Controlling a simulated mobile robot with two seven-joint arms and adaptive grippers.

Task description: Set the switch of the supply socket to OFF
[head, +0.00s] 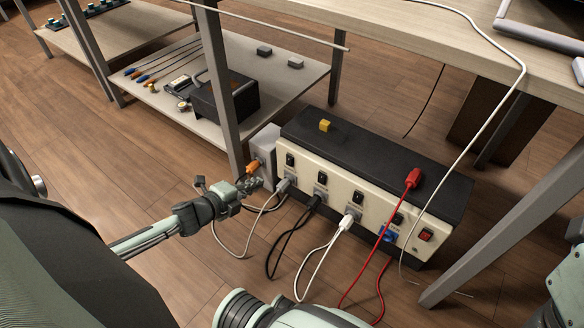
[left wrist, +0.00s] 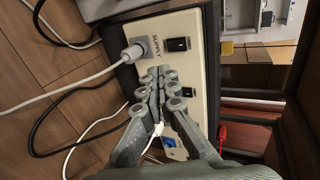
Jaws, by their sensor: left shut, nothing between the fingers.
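The supply socket is the leftmost one on the front of a cream and black socket box (head: 345,195). Its black rocker switch (head: 290,160) sits above a grey plug (head: 283,185). In the left wrist view the switch (left wrist: 178,44) is right of the plug (left wrist: 133,52), with a SUPPLY label between. I cannot tell which way the rocker is set. My left gripper (head: 256,184) is shut and empty, just left of the plug in the head view. In the left wrist view its fingertips (left wrist: 161,72) appear below the supply switch; contact is unclear. My right gripper is not seen.
More black switches and plugs with black, white and red cables run along the box. A grey box with an orange plug (head: 253,167) stands at its left. A table leg (head: 219,85) rises behind. Loose cables lie on the wooden floor in front.

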